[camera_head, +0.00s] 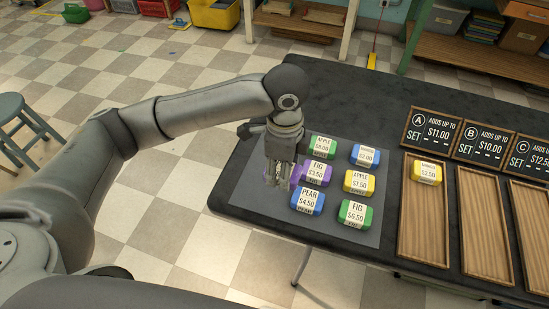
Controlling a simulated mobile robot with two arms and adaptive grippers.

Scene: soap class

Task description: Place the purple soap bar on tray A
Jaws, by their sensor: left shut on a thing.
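The purple soap bar (318,174), labelled FIG $3.50, is in the left column of soaps on a grey mat (260,209). My left gripper (279,178) points down at the left end of this bar and is shut on it. The fingers hide part of that end. I cannot tell whether the bar is lifted off the mat. Tray A (424,240) is a long wooden tray to the right, below the sign marked A. A yellow soap (426,172) lies at its far end; the rest is bare. My right gripper is not in view.
Around the purple bar are green (321,147), blue (365,155), yellow (358,182), blue PEAR (307,200) and green FIG (355,213) soaps. Signs A (432,131), B (478,143) and C (529,157) stand behind the trays. Tray B (487,245) is beside tray A.

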